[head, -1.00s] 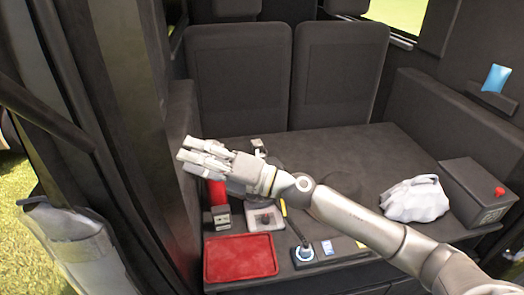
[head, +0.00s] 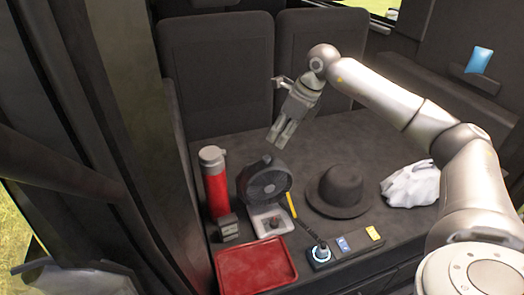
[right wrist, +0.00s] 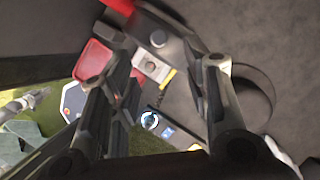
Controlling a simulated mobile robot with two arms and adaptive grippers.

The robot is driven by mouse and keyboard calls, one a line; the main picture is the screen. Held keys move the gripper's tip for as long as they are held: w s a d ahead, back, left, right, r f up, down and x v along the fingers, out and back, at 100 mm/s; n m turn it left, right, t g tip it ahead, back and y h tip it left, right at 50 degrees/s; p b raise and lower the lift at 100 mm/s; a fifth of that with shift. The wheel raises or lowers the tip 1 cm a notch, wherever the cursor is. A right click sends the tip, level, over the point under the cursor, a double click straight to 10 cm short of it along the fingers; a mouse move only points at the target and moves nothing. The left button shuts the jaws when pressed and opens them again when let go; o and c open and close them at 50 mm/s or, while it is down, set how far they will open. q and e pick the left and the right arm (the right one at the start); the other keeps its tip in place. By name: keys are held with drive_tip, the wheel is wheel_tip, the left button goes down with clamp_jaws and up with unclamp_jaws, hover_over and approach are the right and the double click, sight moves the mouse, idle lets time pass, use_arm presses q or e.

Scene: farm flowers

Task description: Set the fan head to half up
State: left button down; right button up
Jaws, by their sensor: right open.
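The small fan stands on the dark table, with a round dark head (head: 264,180) above a white base (head: 268,219) that bears a dark knob. Its head leans back a little; I cannot tell its exact tilt setting. In the right wrist view the white base (right wrist: 152,67) shows beyond the fingers, with the dark head partly hidden. My right gripper (head: 280,140) is open and empty, pointing down above and behind the fan, apart from it. It also shows in the right wrist view (right wrist: 165,75). My left gripper is not in view.
A red flask (head: 216,185) stands close left of the fan, a dark hat (head: 340,190) to its right. A red tray (head: 256,268) and a control strip (head: 345,245) lie in front. A white bag (head: 411,184) lies at right. Seat backs rise behind.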

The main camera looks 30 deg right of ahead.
drive_tip(key=p, duration=0.1)
hover_over(267, 157)
drive_tip(key=s+d, duration=0.1)
drive_tip(key=s, duration=0.1)
drive_tip(key=f, duration=0.4)
drive_tip(key=shift+s+d+f, duration=0.1)
drive_tip(key=shift+d+f, duration=0.1)
drive_tip(key=shift+f, duration=0.1)
drive_tip(key=x, duration=0.2)
drive_tip(key=shift+w+a+f, duration=0.15)
drive_tip(key=shift+w+f, duration=0.1)
drive_tip(key=shift+f, duration=0.05)
drive_tip(key=shift+p+x, duration=0.4)
drive_tip(key=shift+x, duration=0.35)
drive_tip(key=shift+f, duration=0.3)
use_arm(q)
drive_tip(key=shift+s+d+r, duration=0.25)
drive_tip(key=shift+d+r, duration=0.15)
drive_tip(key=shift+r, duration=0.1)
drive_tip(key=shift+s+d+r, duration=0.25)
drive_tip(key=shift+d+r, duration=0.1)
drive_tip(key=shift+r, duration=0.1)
use_arm(e)
drive_tip(key=shift+w, duration=0.1)
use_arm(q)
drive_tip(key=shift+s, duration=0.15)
